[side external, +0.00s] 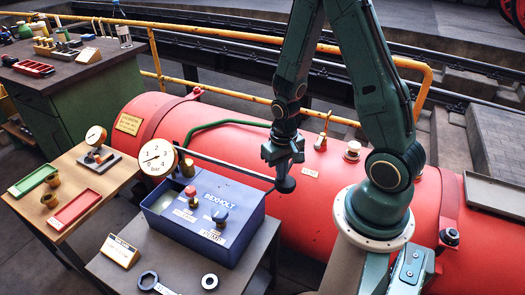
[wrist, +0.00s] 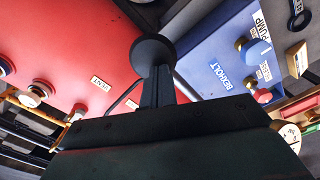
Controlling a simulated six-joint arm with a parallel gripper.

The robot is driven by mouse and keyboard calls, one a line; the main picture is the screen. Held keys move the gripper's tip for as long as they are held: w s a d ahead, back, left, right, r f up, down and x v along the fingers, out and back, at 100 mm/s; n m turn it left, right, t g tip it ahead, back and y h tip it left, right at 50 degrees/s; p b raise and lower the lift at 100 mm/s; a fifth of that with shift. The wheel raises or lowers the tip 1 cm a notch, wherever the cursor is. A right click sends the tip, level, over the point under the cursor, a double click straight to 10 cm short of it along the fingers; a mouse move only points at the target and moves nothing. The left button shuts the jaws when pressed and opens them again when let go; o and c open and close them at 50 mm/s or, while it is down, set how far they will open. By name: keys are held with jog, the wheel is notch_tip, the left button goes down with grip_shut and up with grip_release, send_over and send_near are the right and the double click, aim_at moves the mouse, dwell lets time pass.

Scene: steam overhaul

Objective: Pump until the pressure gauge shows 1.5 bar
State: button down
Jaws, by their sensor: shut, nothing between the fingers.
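The blue BEXHOLT pump box (side external: 225,222) stands on a small table and also shows in the wrist view (wrist: 215,60). A white pressure gauge (side external: 157,157) rises at its back left; its dark needle points to the lower left, but the exact reading is too small to tell. A thin dark lever (side external: 232,167) runs from beside the gauge to a round black knob (side external: 285,185) over the red boiler. My gripper (side external: 284,165) is shut, pointing down right above the knob. In the wrist view the knob (wrist: 153,50) sits at the fingertips; contact is unclear.
The red boiler (side external: 345,215) fills the middle. A wooden table (side external: 100,185) at left holds trays and a smaller gauge (side external: 96,134). A yellow rail (side external: 235,35) runs behind.

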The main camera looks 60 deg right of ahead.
aim_at(280, 185)
notch_tip(280, 185, up, 10)
dwell(0.6)
dwell(0.5)
jog(key=shift+f, duration=0.95)
jog(key=shift+w+f, duration=0.1)
jog(key=shift+f, duration=6.8)
notch_tip(280, 185, up, 16)
jog(key=shift+f, duration=0.2)
